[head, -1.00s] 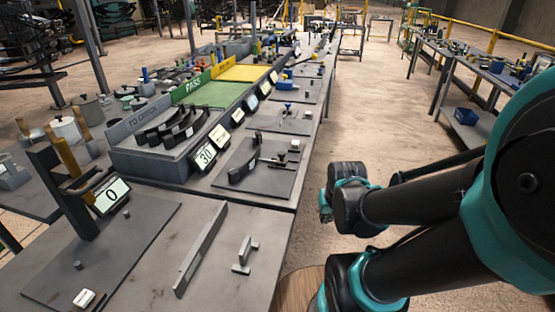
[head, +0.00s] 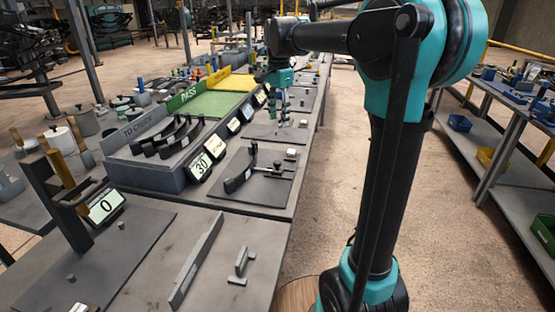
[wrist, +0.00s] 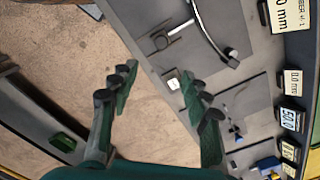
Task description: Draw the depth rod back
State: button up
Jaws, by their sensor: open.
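A curved dark leaf spring (head: 240,172) lies on a grey gauge plate (head: 252,195) on the bench. A short rod with a knob (head: 279,168) reaches toward the spring's inner side; I take this as the depth rod. It also shows in the wrist view (wrist: 180,32), with its knob (wrist: 160,40) toward the bench edge. Whether the rod touches the spring is too small to tell. My gripper (head: 283,120) points down over the bench, beyond that plate. In the wrist view its two fingers (wrist: 160,92) are wide apart with nothing between them.
A small pale block (wrist: 173,83) lies near the bench edge between the fingers' line of view and the plate. A display reading 30 (head: 201,166) stands left of the plate. A bin of dark springs (head: 150,165) is behind it. The floor aisle (head: 340,130) is clear.

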aim_at(278, 162)
notch_tip(278, 162, down, 17)
jog(key=shift+w+a+r, duration=0.1)
jog(key=shift+w+a, duration=0.05)
dwell(0.5)
grip_shut()
dwell(0.3)
